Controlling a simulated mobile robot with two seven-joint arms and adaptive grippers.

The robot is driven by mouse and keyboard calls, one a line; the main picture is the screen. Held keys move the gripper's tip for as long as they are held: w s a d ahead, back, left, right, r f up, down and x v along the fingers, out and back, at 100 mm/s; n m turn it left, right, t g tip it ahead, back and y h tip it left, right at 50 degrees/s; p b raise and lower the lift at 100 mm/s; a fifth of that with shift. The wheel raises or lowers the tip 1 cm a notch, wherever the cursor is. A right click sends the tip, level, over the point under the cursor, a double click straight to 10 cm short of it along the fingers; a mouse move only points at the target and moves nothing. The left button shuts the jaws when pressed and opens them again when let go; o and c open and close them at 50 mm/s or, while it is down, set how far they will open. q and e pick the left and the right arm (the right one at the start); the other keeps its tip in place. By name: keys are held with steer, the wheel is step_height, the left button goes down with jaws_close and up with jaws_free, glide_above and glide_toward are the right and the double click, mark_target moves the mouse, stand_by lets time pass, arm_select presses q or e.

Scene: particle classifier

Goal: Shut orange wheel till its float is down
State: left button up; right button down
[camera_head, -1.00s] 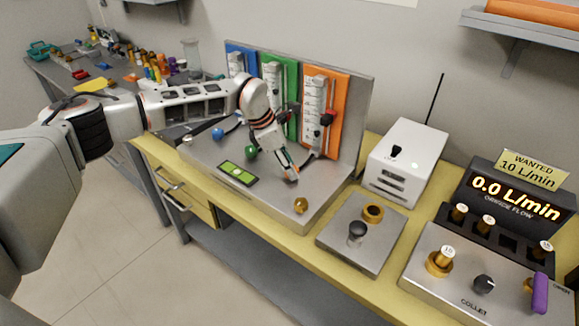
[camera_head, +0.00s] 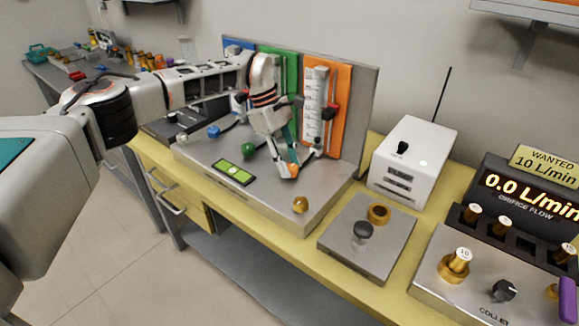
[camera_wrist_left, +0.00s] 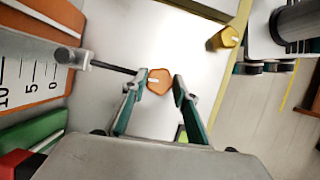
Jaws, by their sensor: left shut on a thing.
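The orange wheel (camera_wrist_left: 159,82) sits between the fingertips of my left gripper (camera_wrist_left: 155,88) in the left wrist view, at the end of a thin dark stem. In the head view my left gripper (camera_head: 287,165) reaches down over the steel base, and a bit of the orange wheel (camera_head: 294,171) shows at its tips. The gripper is shut on the wheel. The orange panel (camera_head: 341,105) carries a white scale tube (camera_head: 314,100); its float cannot be made out. The flow display (camera_head: 520,190) reads 0.0. My right gripper is not in view.
Blue (camera_head: 214,131) and green (camera_head: 249,150) wheels are left of my gripper. A brass knob (camera_head: 300,205) is at the base's front right corner, also in the wrist view (camera_wrist_left: 226,39). A white box (camera_head: 413,160) with an antenna stands to the right.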

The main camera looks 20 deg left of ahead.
arm_select(q)
steer(key=shift+m, duration=0.3)
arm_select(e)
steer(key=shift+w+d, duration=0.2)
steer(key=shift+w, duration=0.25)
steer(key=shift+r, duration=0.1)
arm_select(q)
steer(key=o, duration=1.1)
steer(key=shift+w+a+r, duration=0.1)
steer(key=shift+a+r, duration=0.05)
steer(key=shift+r, duration=0.3)
steer(key=v, duration=1.1)
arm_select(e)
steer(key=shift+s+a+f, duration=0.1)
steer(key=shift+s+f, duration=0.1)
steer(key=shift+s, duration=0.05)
